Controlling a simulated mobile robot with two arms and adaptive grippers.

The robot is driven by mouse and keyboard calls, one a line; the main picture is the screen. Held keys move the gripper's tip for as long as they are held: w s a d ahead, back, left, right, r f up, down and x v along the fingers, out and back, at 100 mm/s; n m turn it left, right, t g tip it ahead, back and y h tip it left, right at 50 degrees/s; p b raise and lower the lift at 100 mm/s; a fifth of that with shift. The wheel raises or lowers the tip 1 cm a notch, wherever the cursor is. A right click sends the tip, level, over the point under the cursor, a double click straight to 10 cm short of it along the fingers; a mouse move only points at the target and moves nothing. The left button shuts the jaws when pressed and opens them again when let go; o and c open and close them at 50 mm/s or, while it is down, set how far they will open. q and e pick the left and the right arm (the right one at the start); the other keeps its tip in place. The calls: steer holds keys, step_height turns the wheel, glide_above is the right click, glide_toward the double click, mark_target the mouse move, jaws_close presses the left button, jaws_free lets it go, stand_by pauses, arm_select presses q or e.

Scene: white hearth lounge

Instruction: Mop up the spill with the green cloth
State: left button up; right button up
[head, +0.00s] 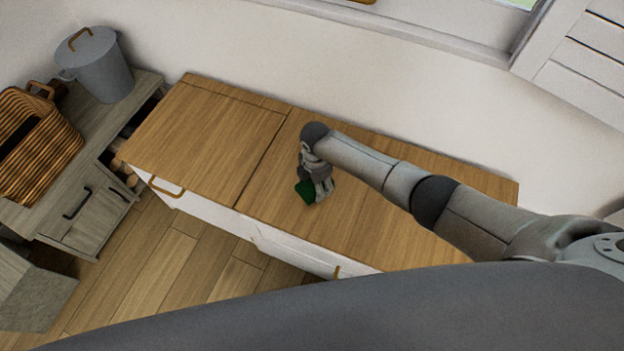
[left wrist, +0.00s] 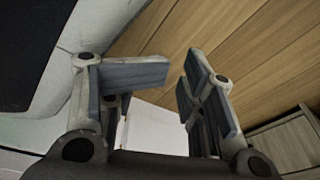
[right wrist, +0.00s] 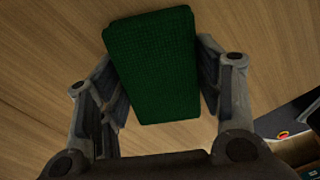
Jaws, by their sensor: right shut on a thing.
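The green cloth (right wrist: 153,65) is a folded, textured block held between the fingers of my right gripper (right wrist: 163,85) in the right wrist view. In the head view the right gripper (head: 318,188) points down over the wooden cabinet top (head: 370,220), and a bit of the green cloth (head: 304,191) shows at its fingers. I cannot tell whether the cloth touches the top. No spill is visible; it may be hidden under the hand or cloth. My left gripper (left wrist: 177,82) is open and empty in the left wrist view, and it is out of the head view.
A grey lidded pot (head: 97,65) and a wicker basket (head: 38,145) stand on a grey cabinet (head: 85,215) at the left. A white wall (head: 230,45) runs behind the wooden top. The top's left part (head: 205,130) is clear.

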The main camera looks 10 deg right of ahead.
mark_target(332, 195)
steer(key=shift+s+d+p, duration=0.6)
steer(key=shift+d+p, duration=0.25)
steer(key=shift+d, duration=0.1)
steer(key=shift+s+d+p, duration=0.8)
steer(key=shift+d+p, duration=0.1)
steer(key=shift+d, duration=0.35)
step_height(332, 195, up, 4)
steer(key=p, duration=0.4)
steer(key=shift+r+p, duration=0.5)
steer(key=shift+r, duration=0.05)
arm_select(q)
steer(key=s+r+g, duration=0.1)
steer(key=s+r, duration=0.5)
steer(key=s, duration=0.2)
steer(key=shift+s+d+r, duration=0.15)
steer(key=shift+s+r, duration=0.2)
steer(key=shift+r, duration=0.05)
steer(key=shift+w, duration=0.25)
arm_select(e)
steer(key=shift+f, duration=0.1)
